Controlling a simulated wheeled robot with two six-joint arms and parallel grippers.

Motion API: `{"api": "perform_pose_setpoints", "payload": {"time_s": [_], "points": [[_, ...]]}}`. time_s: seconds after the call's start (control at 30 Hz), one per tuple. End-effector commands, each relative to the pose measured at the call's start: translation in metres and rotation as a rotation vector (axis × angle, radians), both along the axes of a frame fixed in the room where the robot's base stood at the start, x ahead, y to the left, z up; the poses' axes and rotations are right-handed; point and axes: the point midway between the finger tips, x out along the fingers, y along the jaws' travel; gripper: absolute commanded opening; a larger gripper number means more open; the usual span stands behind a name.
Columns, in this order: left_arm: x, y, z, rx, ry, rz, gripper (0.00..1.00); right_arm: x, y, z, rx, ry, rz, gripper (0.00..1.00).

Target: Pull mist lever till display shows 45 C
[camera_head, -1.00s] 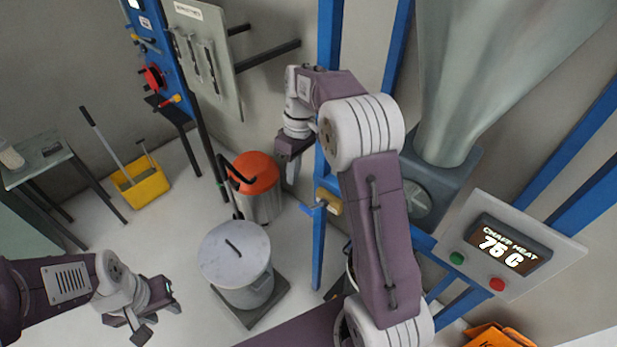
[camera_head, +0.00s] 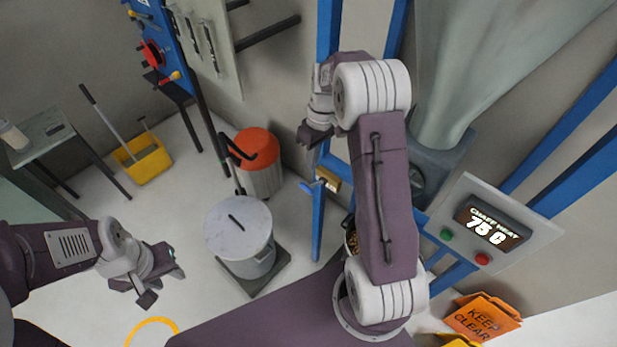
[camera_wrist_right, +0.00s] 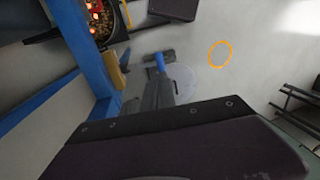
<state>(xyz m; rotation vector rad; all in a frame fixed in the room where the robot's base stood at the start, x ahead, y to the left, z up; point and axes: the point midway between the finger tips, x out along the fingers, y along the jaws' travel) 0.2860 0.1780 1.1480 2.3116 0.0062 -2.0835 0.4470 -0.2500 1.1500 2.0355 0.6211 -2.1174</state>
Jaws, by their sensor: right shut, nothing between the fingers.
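The display panel (camera_head: 490,228) at the right reads "CHAFF HEAT 75 C", with a green and a red button below. A small lever with a blue handle (camera_head: 311,186) and a tan body (camera_head: 327,179) sits on the blue upright; no label on it is readable. The blue handle (camera_wrist_right: 160,62) and tan body (camera_wrist_right: 118,72) also show in the right wrist view. My left gripper (camera_head: 165,286) is open and empty at lower left, far from the lever.
A lidded grey drum (camera_head: 240,232) and an orange-topped canister (camera_head: 256,160) stand left of the blue upright. An orange "KEEP CLEAR" sign (camera_head: 482,318) is at lower right. A yellow ring (camera_head: 152,330) marks the floor.

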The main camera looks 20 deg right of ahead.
Motion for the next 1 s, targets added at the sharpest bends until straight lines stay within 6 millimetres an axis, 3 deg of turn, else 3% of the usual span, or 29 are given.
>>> {"api": "perform_pose_setpoints", "payload": {"time_s": [0.2, 0.4, 1.0], "points": [[0.000, 0.000, 0.016, 0.000, 0.000, 0.000, 0.36, -0.005, 0.009, -0.041, 0.001, 0.005, 0.002, 0.00], [0.000, 0.000, 0.024, 0.000, 0.000, 0.000, 0.36, -0.006, 0.013, -0.067, -0.001, 0.001, 0.002, 0.00], [0.000, 0.000, 0.022, 0.000, 0.000, 0.000, 0.36, -0.007, 0.016, -0.078, -0.020, -0.008, 0.003, 0.00]]}}
